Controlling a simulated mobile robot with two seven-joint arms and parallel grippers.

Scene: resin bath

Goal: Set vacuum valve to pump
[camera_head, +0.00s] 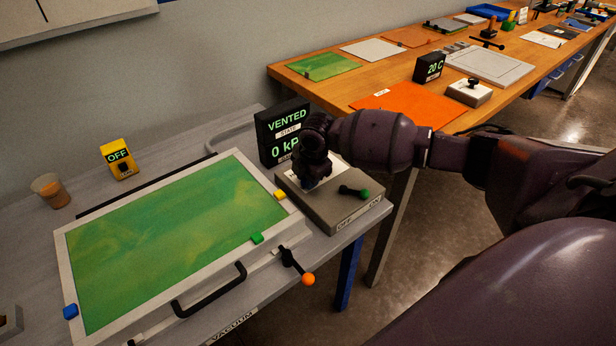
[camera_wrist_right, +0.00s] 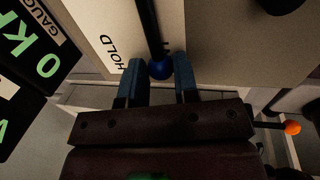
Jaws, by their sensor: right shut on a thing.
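The vacuum valve is a dark lever (camera_wrist_right: 149,28) with a blue knob (camera_wrist_right: 182,68), on a pale box marked HOLD, in the right wrist view. In the head view the box (camera_head: 345,217) stands at the bench's right corner; my gripper largely hides this lever. My right gripper (camera_head: 314,183) is over the box's left part. Its fingers, in the right wrist view (camera_wrist_right: 161,82), are shut on the blue knob end. The other valve markings are hidden. The black display (camera_head: 283,133) behind reads VENTED and 0 kP, its end hidden. My left gripper is out of view.
A green-knobbed lever (camera_head: 354,191) sits by the OFF and ON marks on the same box, close to my gripper. An orange-knobbed lever (camera_head: 297,265) and black handle (camera_head: 210,305) are at the front of the green-filled framed bath (camera_head: 150,318). A yellow OFF box (camera_head: 119,160) stands behind.

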